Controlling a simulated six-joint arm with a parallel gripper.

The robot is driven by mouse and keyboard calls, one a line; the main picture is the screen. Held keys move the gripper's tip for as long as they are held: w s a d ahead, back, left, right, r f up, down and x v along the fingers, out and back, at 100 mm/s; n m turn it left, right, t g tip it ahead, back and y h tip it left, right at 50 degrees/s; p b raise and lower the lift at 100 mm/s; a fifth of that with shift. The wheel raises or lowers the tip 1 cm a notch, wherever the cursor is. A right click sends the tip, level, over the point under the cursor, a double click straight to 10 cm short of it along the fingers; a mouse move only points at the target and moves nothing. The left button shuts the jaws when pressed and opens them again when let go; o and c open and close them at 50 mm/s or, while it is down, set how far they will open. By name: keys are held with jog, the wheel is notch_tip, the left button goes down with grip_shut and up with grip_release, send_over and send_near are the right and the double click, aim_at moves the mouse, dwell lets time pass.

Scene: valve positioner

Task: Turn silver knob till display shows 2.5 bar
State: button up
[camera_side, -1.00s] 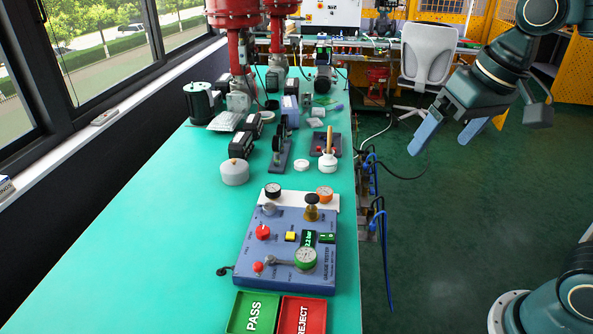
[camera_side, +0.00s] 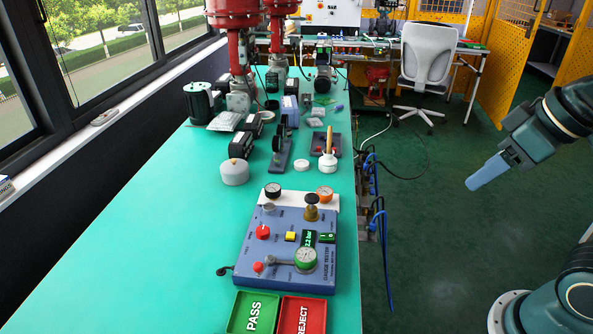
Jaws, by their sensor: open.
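The blue gauge tester (camera_side: 250,262) lies on the green bench. A small silver knob (camera_side: 269,209) sits at its upper left, above a red knob (camera_side: 263,232). The small dark display (camera_side: 308,239) has green digits that look like 2.2 bar, but they are tiny and turned sideways. My gripper (camera_side: 484,174) is in the air over the floor, right of the bench and well away from the tester. It is open and empty; only one blue finger shows clearly, the other is hidden behind it.
A green PASS tray (camera_side: 239,323) and a red REJECT tray (camera_side: 317,322) stand in front. Blue cables (camera_side: 378,215) hang at the bench's right edge.

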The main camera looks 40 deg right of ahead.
jog(key=w+a+r+n+y, duration=0.1)
jog(key=w+a+r+n, duration=0.15)
jog(key=w, duration=0.85)
jog(key=n+g+y, duration=0.3)
jog(key=n, duration=0.6)
send_over(270, 206)
jog(key=s+d, duration=0.3)
jog(key=d, duration=0.2)
notch_tip(270, 206, down, 19)
jog(key=shift+m, duration=0.25)
jog(key=shift+a, duration=0.1)
jog(key=shift+x, duration=6.8)
jog(key=shift+s+f, duration=0.1)
